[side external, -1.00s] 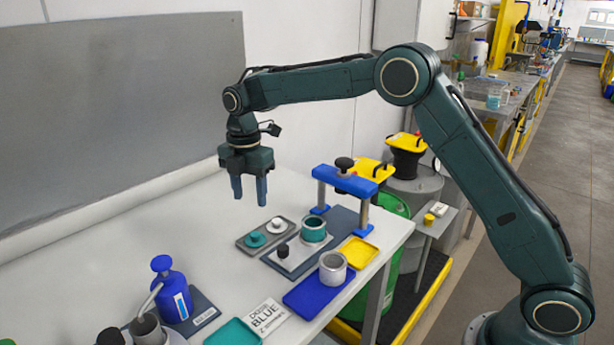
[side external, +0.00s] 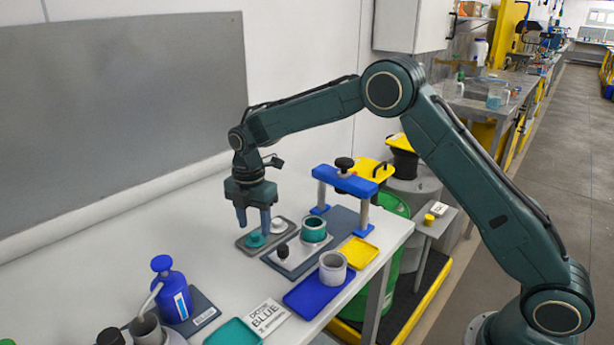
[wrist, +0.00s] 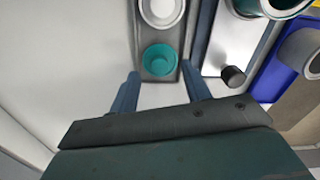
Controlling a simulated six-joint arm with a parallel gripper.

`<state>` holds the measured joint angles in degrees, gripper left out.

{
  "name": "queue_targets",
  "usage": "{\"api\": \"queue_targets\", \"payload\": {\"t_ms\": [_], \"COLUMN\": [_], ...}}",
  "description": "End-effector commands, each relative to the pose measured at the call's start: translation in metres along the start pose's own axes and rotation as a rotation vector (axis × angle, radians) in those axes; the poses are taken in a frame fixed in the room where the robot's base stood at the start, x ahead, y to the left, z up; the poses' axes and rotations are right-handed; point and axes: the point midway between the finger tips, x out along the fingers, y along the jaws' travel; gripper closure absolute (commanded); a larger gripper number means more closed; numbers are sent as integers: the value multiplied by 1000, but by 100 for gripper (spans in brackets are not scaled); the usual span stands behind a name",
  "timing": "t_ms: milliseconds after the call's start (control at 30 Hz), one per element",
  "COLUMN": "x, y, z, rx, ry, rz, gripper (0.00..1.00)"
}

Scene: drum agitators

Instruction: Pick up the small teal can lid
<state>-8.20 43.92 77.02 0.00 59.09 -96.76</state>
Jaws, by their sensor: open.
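The small teal can lid (side external: 255,239) lies on a grey tray (side external: 242,246), at its left end, next to a white lid (side external: 277,225). In the wrist view the teal lid (wrist: 159,60) shows as a round teal disc with a raised middle, just beyond my fingertips and between their lines. My gripper (side external: 254,224) points down over the tray, open and empty. In the wrist view its two blue fingers (wrist: 163,82) stand apart. In the side view the right finger comes close in front of the lid; I cannot tell the exact height gap.
A teal can (side external: 314,230) stands on a plate with a black knob (side external: 282,252), under a blue press frame (side external: 345,182). A grey can (side external: 333,266) stands on a blue tray (side external: 308,301). A blue bottle (side external: 170,290) is at the front left. The table's left is clear.

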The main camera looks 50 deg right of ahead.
Motion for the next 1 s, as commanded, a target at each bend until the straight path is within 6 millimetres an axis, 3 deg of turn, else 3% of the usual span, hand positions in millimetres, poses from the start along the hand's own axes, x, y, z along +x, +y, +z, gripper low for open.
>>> {"api": "queue_targets", "payload": {"t_ms": [233,767,1000], "x": [22,23,23], "y": [0,0,0], "z": [0,0,0], "rx": [0,0,0], "ry": [0,0,0], "rz": [-2,0,0], "gripper": [53,53,100]}}
